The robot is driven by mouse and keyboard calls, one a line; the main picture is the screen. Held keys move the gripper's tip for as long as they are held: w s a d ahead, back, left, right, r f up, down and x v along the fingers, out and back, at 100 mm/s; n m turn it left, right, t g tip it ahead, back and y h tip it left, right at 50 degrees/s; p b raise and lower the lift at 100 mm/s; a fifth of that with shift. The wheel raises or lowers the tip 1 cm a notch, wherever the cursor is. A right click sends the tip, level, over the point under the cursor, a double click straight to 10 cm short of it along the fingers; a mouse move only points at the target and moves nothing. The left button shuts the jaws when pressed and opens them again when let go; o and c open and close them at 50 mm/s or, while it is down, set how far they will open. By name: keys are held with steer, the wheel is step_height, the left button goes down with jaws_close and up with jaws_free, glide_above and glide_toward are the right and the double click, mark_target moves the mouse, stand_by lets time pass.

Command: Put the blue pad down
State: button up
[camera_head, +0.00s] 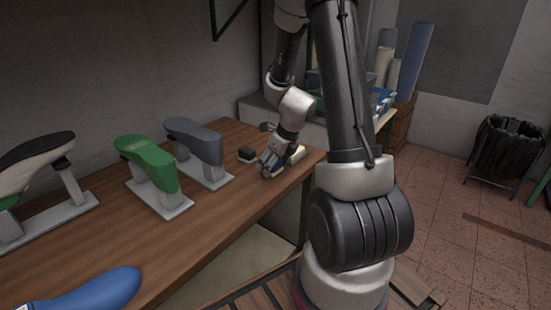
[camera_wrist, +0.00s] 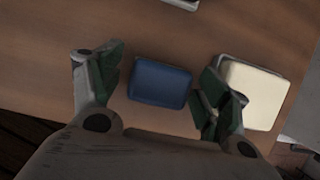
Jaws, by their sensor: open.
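The blue pad (camera_wrist: 159,84) lies between the two open fingers of my gripper (camera_wrist: 160,95) in the wrist view. A small gap shows on each side of it, and it appears to rest on the wooden table (camera_wrist: 60,30). In the head view my gripper (camera_head: 270,168) is low over the far right end of the table (camera_head: 215,225), and the blue pad there is mostly hidden by the fingers.
A cream pad (camera_wrist: 254,93) sits close by the right finger. A black pad (camera_head: 247,154) lies left of my gripper. Grey (camera_head: 199,143), green (camera_head: 150,160) and black-and-white (camera_head: 35,165) lasts stand along the table. A blue last (camera_head: 95,290) is at the front.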

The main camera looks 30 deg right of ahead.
steer(key=s+a+r+n, duration=0.1)
steer(key=s+r+n, duration=0.3)
steer(key=r, duration=0.4)
steer(key=s+a+r+n, duration=0.1)
steer(key=s+r+n, duration=0.25)
steer(key=r, duration=0.45)
steer(key=s+a+r+n, duration=0.1)
steer(key=s+r+n, duration=0.2)
steer(key=s+n, duration=0.2)
steer(key=s+a+r+n+h, duration=0.1)
steer(key=s+n, duration=0.4)
steer(key=n, duration=0.6)
steer(key=s+a+r+n, duration=0.1)
steer(key=s+r+n, duration=0.3)
steer(key=s+n, duration=0.2)
steer(key=shift+r+n, duration=0.3)
steer(key=shift+n, duration=0.95)
steer(key=shift+s, duration=0.1)
